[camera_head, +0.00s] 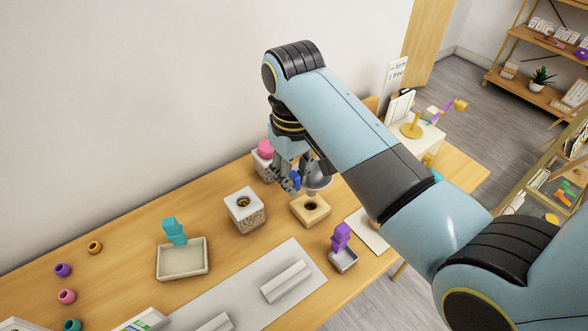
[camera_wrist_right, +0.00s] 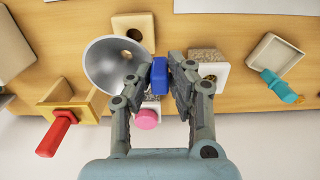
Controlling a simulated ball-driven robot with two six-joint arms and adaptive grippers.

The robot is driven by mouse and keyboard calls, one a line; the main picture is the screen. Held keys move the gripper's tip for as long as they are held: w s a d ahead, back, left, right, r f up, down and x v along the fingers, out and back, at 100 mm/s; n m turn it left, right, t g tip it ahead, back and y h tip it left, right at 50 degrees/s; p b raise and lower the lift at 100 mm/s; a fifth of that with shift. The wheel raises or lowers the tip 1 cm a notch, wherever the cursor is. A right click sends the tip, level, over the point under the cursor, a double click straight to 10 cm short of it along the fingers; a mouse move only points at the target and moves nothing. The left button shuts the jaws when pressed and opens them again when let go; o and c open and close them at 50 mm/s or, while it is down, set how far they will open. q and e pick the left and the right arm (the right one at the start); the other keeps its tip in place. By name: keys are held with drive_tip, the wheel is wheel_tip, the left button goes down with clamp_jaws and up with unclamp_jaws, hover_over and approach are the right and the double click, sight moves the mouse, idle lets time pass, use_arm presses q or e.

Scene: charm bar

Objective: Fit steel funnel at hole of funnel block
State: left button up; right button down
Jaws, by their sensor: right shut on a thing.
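The steel funnel (camera_head: 319,179) is a shiny grey bowl with a blue grip block (camera_head: 296,179). My right gripper (camera_head: 289,176) is shut on the blue block, with a finger on each side in the right wrist view (camera_wrist_right: 161,76). The funnel's wide bowl (camera_wrist_right: 108,66) opens toward the wrist camera there. The wooden block with a round dark hole (camera_head: 311,210), which I take as the funnel block, stands on the table just in front of the funnel. In the wrist view the funnel rim overlaps this block (camera_wrist_right: 141,22) near its hole. The funnel's spout is hidden. My left gripper is not in view.
A speckled white block with a hole (camera_head: 240,205) stands to the left. A pink-topped block (camera_head: 265,150) is behind the gripper. The wall runs close behind.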

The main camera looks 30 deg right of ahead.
sight(310, 180)
drive_tip(key=shift+f+b, duration=0.55)
drive_tip(key=shift+f, duration=1.15)
drive_tip(key=shift+p, duration=0.55)
drive_tip(key=shift+p, duration=0.55)
drive_tip(key=shift+f+b, duration=0.55)
drive_tip(key=shift+f, duration=1.2)
drive_tip(key=c, duration=1.1)
unclamp_jaws()
drive_tip(key=shift+c, duration=0.2)
